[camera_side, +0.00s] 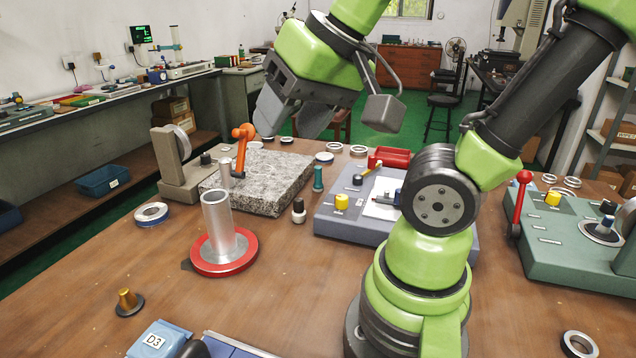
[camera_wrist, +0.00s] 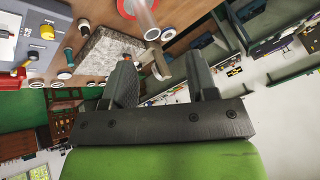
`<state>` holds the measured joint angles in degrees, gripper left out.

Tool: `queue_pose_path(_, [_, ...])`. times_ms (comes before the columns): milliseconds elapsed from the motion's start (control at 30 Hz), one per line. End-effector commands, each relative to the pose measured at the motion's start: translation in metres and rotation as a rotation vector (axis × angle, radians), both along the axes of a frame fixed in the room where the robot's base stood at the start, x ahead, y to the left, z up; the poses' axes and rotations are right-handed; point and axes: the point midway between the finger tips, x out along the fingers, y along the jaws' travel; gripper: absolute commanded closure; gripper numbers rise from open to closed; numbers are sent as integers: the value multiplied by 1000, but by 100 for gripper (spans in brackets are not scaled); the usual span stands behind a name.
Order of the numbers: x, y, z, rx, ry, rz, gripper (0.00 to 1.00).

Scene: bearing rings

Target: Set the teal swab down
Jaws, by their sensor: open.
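A small teal upright piece (camera_side: 318,178), apparently the teal swab, stands on the wooden table just right of the granite block. It also shows near the upper left in the wrist view (camera_wrist: 84,27). My gripper (camera_side: 287,126) is raised above the back of the granite block, up and to the left of the teal piece in the side view. Its two dark fingers are spread apart in the wrist view (camera_wrist: 160,58). Nothing is held between them; a grey part of the scene shows behind the gap. The teal piece is apart from my fingers.
A granite block (camera_side: 262,187) carries an orange-levered stand (camera_side: 243,140). A metal tube (camera_side: 218,220) stands on a red disc (camera_side: 224,259). A grey control box (camera_side: 345,218) sits right of the teal piece, with a black-and-white bottle (camera_side: 298,211) nearby.

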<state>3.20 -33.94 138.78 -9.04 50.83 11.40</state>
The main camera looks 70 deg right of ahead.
Motion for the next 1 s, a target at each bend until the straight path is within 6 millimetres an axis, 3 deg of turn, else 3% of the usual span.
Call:
queue_pose_path(200, [53,-79,-19,-134,159,-415,47])
queue_pose_path(367, [84,-144,-45,-240,204,-687,47])
queue_pose_path(567, [110,-225,-98,-360,198,-952,47])
queue_pose_path(700, [116,-273,-147,-411,166,-1082,47])
queue_pose_path(900, [113,-310,-200,-433,120,-1177,47])
queue_pose_path(1000, [112,-317,-212,-433,106,-1196,47])
